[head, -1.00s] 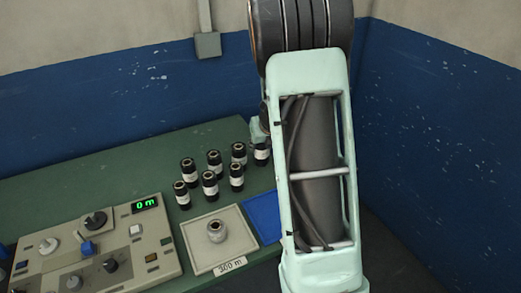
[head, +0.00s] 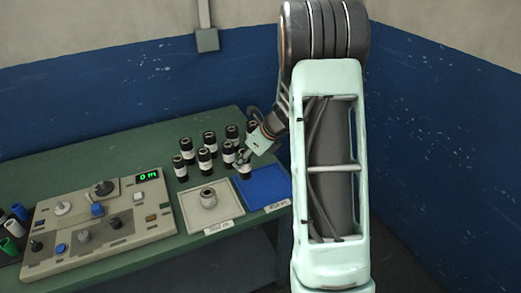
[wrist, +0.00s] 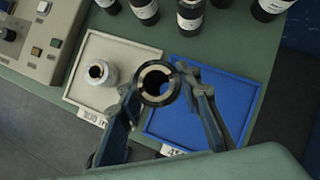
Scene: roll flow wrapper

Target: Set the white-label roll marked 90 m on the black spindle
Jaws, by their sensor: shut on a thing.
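My gripper (wrist: 160,100) is shut on a dark roll (wrist: 158,82), seen from its open top end in the wrist view. Several similar black rolls with white labels (head: 205,163) stand on the green bench behind and to the left. Their marks are too small to read. I cannot clearly pick out the black spindle; a black fitting (head: 104,187) sits on the control panel at left.
A beige tray (head: 188,206) marked 300 m holds a pale roll (head: 208,198). A blue tray (head: 264,188) is empty. The control panel (head: 150,212) has knobs and a display reading 0 m. Coloured pieces (head: 14,228) lie at far left. Bare bench lies behind the panel.

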